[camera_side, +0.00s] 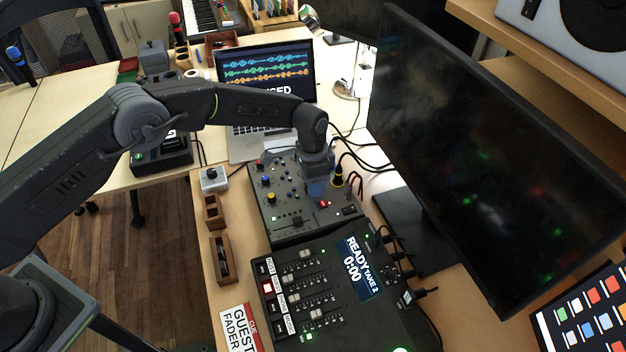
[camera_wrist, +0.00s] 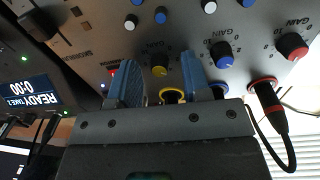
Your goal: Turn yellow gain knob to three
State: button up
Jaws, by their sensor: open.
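The yellow gain knob (camera_wrist: 159,71) sits on the grey mixer panel (camera_wrist: 100,62) in the wrist view, beside printed numbers and the word GAIN. My gripper (camera_wrist: 158,66) is open, its two blue-grey fingers appearing on either side of the knob. I cannot tell whether they touch it. The knob's pointer is too small to read. In the side view my gripper (camera_side: 317,188) points down over the mixer (camera_side: 283,222) and I cannot pick out the gain knob with certainty there.
Blue (camera_wrist: 224,54) and red (camera_wrist: 291,46) gain knobs stand to the right in the wrist view. In the side view, the fader console (camera_side: 330,300), large monitor (camera_side: 480,160) and laptop (camera_side: 265,75) surround the mixer.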

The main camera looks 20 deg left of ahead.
notch_tip(320, 180, up, 14)
jog(key=shift+w+a, duration=0.25)
jog(key=shift+w, duration=0.05)
dwell(0.3)
jog(key=shift+f, duration=0.1)
